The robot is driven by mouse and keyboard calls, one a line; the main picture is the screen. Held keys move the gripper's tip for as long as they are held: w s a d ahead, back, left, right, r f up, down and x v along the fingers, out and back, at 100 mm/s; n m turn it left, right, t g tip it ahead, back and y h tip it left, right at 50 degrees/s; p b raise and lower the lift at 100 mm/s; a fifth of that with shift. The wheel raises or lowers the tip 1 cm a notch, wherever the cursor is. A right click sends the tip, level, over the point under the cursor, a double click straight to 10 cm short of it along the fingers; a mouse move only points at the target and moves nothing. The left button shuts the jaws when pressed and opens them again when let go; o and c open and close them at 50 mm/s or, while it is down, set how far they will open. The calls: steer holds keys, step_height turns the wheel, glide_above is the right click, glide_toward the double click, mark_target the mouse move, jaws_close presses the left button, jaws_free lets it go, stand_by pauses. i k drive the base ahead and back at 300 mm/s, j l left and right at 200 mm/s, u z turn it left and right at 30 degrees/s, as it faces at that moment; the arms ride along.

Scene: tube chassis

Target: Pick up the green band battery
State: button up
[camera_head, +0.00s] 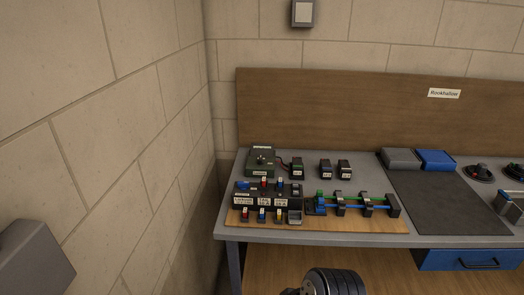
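Several small dark battery-like blocks with white labels stand on the grey workbench. One block (297,169) stands beside a dark green device (261,162), with a reddish wire between them. It seems to have a greenish edge near its top, but it is too small to be sure that this is the green band battery. Two similar blocks, a middle one (326,170) and a right one (344,171), stand apart to its right; their band colours cannot be told. My gripper's fingers do not show; only a black ribbed part, probably of my arm, is at the bottom edge.
A wooden board (375,226) along the front holds a black labelled rack, small coloured parts and a fixture (340,203) with green and blue rods. A dark mat (455,205), grey bin (401,159) and blue bin (436,160) are right. A stone wall (110,130) is left.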

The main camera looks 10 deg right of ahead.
mark_target(296, 162)
steer(key=i+l+z, duration=0.35)
steer(key=i+z, duration=0.7)
